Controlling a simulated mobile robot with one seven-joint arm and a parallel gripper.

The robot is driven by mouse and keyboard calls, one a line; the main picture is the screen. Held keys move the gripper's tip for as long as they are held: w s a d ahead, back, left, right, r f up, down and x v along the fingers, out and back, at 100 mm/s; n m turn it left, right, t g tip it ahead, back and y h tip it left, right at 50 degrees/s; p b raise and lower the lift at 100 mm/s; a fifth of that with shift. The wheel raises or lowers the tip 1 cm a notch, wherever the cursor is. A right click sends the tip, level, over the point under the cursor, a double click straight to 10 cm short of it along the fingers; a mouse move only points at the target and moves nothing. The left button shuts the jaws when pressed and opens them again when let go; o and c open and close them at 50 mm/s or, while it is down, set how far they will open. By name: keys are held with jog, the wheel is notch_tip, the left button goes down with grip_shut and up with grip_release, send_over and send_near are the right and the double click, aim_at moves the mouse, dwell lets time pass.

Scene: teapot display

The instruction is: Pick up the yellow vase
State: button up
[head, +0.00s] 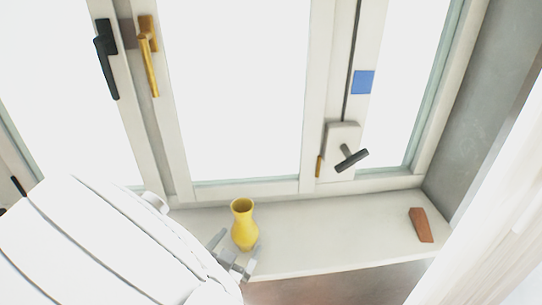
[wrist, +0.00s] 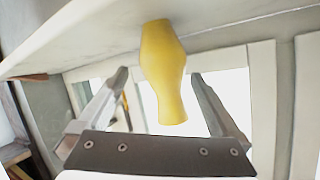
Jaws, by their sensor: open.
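The yellow vase (head: 244,225) stands upright on the white window sill in the head view. My gripper (head: 235,254) is at the vase's lower left, close to its base, near the sill's front edge. In the wrist view the vase (wrist: 163,72) appears upside down, between the two open fingers of my gripper (wrist: 156,82). Gaps show between the vase and both fingers there. Whether either finger touches the vase cannot be told in the head view.
The window sill (head: 330,230) is bare between the vase and a reddish-brown block (head: 421,225) at its right end. Window frames with a black handle (head: 352,159) and a yellow handle (head: 149,60) rise behind. A grey wall (head: 480,110) bounds the right.

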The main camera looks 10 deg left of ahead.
aim_at(242, 238)
jog(key=x, duration=0.4)
jog(key=shift+b, duration=0.3)
jog(key=b+x, duration=0.1)
jog(key=x, duration=0.4)
jog(key=shift+w+a+f, duration=0.1)
jog(key=shift+a+f, duration=0.05)
jog(key=c, duration=1.5)
